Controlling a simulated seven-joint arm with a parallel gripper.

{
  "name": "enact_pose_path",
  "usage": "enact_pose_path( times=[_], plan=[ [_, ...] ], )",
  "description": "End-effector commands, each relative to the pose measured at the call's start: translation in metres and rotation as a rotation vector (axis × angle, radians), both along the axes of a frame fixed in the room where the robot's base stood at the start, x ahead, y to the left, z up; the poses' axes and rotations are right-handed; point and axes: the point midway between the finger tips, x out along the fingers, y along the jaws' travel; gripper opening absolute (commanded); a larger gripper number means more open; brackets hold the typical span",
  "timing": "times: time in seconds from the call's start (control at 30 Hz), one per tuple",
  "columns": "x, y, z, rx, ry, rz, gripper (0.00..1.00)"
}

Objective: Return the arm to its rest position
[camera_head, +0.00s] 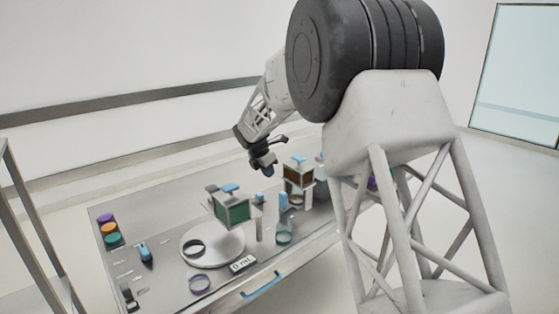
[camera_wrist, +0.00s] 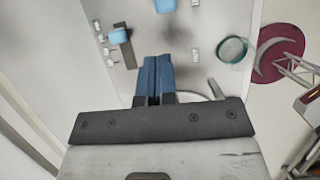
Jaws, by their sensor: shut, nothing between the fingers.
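My gripper (camera_head: 264,166) hangs above the far side of the grey table (camera_head: 170,220) in the head view, pointing down. In the wrist view its two blue fingers (camera_wrist: 158,78) are pressed together with nothing between them. The fingers are clear of the things on the table. My large arm links fill the upper right of the head view.
A green-panelled box (camera_head: 233,213) stands by a white round plate (camera_head: 213,247). A brown-panelled box (camera_head: 299,176) stands near my gripper. Coloured discs (camera_head: 110,228) lie at the left end. A teal ring (camera_wrist: 233,51) shows in the wrist view. A shelf frame (camera_head: 22,225) stands left.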

Motion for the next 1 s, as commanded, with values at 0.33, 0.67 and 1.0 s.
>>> enact_pose_path(
  times=[0.33, 0.67, 1.0],
  plan=[
    [-0.032, -0.038, 0.031, 0.058, -0.031, -0.155, 0.00],
    [-0.095, -0.097, 0.072, 0.158, -0.079, -0.430, 0.00],
    [-0.168, -0.152, 0.105, 0.259, -0.129, -0.720, 0.00]
  ],
)
